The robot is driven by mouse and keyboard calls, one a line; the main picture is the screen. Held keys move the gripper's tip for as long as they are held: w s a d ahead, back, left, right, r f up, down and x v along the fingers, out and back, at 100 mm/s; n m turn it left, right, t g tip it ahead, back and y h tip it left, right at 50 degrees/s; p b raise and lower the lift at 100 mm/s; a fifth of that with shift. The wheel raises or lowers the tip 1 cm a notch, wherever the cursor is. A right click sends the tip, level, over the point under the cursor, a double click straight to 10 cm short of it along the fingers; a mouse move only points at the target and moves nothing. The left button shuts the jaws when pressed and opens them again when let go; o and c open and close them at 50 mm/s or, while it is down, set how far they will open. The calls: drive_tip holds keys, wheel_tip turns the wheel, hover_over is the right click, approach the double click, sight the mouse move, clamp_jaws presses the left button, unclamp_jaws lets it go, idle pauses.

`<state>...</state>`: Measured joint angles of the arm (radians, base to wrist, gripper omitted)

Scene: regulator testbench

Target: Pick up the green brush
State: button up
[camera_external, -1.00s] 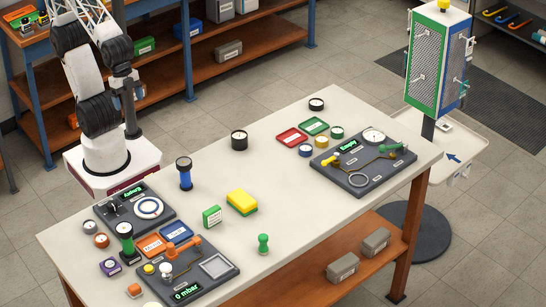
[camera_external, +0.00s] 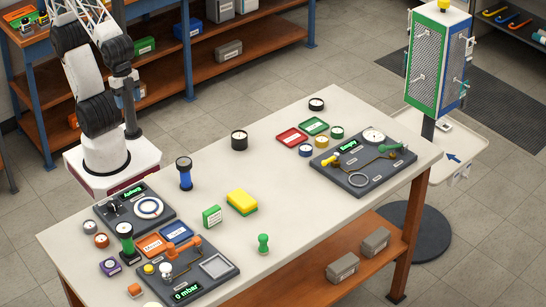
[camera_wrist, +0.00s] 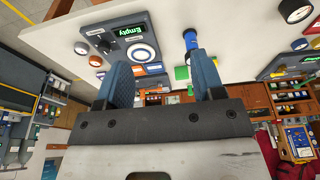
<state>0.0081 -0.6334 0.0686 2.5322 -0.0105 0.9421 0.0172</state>
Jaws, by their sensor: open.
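A small upright green object with a rounded top (camera_external: 263,243) stands on the bench near its front edge; it may be the green brush, but its bristles cannot be made out. I cannot pick out the green object clearly in the wrist view.
A yellow-green sponge (camera_external: 242,202), a green box (camera_external: 212,216) and a blue-black cylinder (camera_external: 185,173) stand mid-bench. Dark panels (camera_external: 215,268) lie at the left, another (camera_external: 362,182) at the right. The bench top (camera_external: 290,205) is clear between the sponge and the right panel.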

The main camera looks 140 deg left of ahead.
drive_tip(key=w+a+f+m+y, duration=0.1)
drive_tip(key=w+a+m+y, duration=0.2)
drive_tip(key=w, duration=0.8)
drive_tip(key=w+a+f+m+y, duration=0.1)
drive_tip(key=w+f+m+y, duration=0.3)
drive_tip(key=w, duration=0.6)
drive_tip(key=w+a+r+m+y, duration=0.15)
drive_tip(key=w+m, duration=0.35)
drive_tip(key=w, duration=0.6)
drive_tip(key=m+t+y, duration=0.2)
drive_tip(key=m+t, duration=0.4)
drive_tip(key=m, duration=0.8)
approach(263, 244)
drive_tip(key=shift+w+a+f, duration=0.2)
drive_tip(key=shift+a+f, duration=0.35)
drive_tip(key=shift+w+a+f, duration=0.15)
drive_tip(key=shift+a+f, duration=0.4)
drive_tip(key=shift+f, duration=0.05)
drive_tip(key=shift+x, duration=1.25)
drive_tip(key=shift+a, duration=0.1)
